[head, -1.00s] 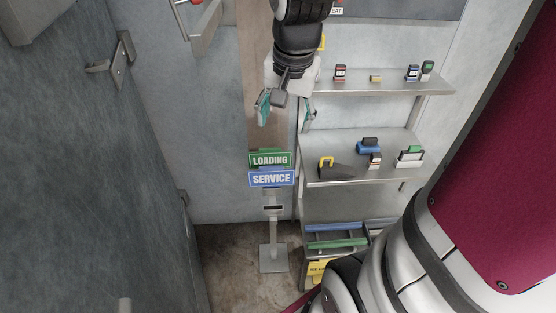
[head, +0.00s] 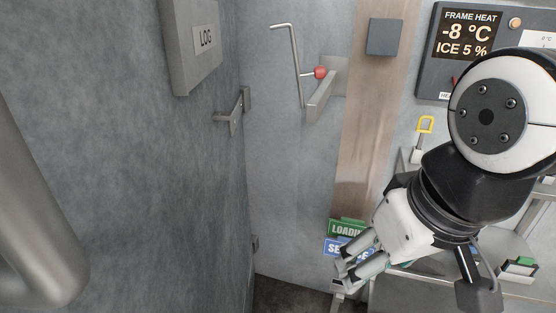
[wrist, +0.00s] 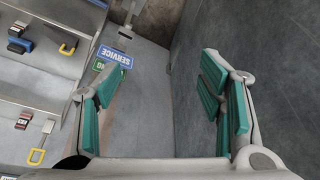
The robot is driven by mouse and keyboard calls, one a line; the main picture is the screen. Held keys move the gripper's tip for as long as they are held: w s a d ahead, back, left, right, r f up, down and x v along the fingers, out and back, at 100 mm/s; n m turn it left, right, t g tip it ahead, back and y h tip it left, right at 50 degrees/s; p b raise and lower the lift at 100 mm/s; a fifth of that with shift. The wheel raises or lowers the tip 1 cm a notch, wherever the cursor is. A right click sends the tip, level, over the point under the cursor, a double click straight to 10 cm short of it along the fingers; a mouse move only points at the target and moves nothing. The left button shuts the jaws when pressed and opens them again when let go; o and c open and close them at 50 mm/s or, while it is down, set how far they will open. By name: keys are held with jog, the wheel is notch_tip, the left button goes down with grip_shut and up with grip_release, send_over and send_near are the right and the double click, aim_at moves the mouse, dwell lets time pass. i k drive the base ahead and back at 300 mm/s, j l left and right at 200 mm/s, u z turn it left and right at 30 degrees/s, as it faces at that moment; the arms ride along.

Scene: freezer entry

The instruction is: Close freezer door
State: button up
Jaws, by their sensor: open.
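A large grey panel (head: 150,190), which looks like the freezer door, fills the left of the head view. It carries a metal latch bracket (head: 237,112) and stands at an angle to the far pale wall. A thick metal bar handle (head: 38,225) shows close up at the left edge. My gripper (head: 346,272) is at lower right in the head view, pointing down and left, apart from the panel. In the wrist view its green-padded fingers (wrist: 160,85) are spread with nothing between them. The dark panel (wrist: 280,70) shows beyond them on the right.
A lever with a red knob (head: 320,72) is on the far wall. LOADING and SERVICE signs (head: 347,229) stand behind my gripper. Shelves (wrist: 45,85) with small items are left in the wrist view. A temperature display (head: 468,38) is at upper right.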

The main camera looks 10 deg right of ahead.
aim_at(123, 183)
jog(key=k+l+u, duration=0.15)
jog(key=k, duration=0.35)
jog(key=k+l+u, duration=0.15)
jog(key=k+l, duration=0.15)
jog(key=k, duration=0.2)
